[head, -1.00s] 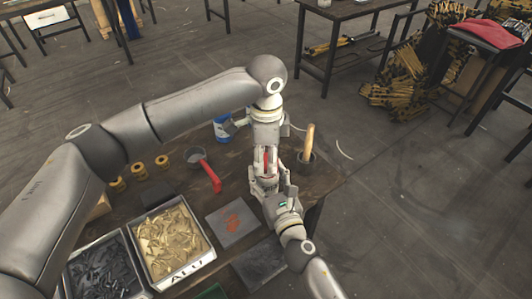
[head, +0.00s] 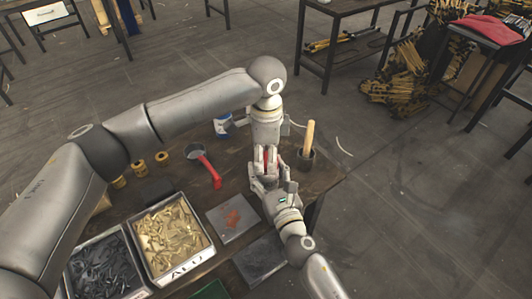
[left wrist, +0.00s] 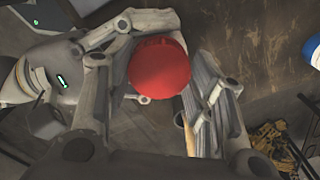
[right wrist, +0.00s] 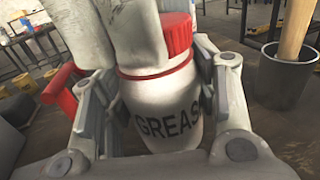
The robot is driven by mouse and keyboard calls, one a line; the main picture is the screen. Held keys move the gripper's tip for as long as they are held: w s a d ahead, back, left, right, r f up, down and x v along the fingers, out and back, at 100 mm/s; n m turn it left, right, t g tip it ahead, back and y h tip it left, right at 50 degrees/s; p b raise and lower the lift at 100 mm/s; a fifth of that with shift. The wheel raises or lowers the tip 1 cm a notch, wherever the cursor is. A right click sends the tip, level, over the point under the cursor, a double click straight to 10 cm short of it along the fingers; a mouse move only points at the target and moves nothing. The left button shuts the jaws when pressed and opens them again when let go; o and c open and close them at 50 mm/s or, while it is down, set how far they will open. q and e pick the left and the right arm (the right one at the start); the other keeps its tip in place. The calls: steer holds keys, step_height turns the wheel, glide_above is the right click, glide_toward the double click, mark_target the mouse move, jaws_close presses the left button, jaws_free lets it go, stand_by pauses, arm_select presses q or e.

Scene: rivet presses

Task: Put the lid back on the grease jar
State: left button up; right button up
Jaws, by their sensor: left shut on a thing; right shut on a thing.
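The white grease jar (right wrist: 165,110), with black lettering and a red ring at its shoulder, is upright between the fingers of my right gripper (right wrist: 160,105). The ribbed red lid (right wrist: 179,35) is at the jar's top, gripped by my left gripper (left wrist: 165,80). The lid (left wrist: 160,68) fills the space between the left fingers in the left wrist view. In the head view my left gripper (head: 265,155) points down just above my right gripper (head: 272,182). The fingers hide much of the lid and the jar's mouth. I cannot tell whether the lid is fully seated.
A dark pot (head: 306,160) with a wooden handle stands close by on the right. Trays of black (head: 145,291) and gold parts (head: 178,277) stand in front.

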arm_select(q)
steer(key=m, duration=0.4)
steer(key=shift+m, duration=0.4)
steer(key=m, duration=0.3)
steer(key=shift+m, duration=0.3)
steer(key=m, duration=0.6)
steer(key=shift+w+d+m, duration=0.1)
steer(key=shift+m, duration=0.3)
steer(key=m, duration=1.2)
steer(key=shift+d, duration=0.2)
steer(key=shift+f+m, duration=0.1)
steer(key=shift+m, duration=0.9)
steer(key=shift+a, duration=0.1)
steer(key=o, duration=0.7)
steer(key=shift+c, duration=0.2)
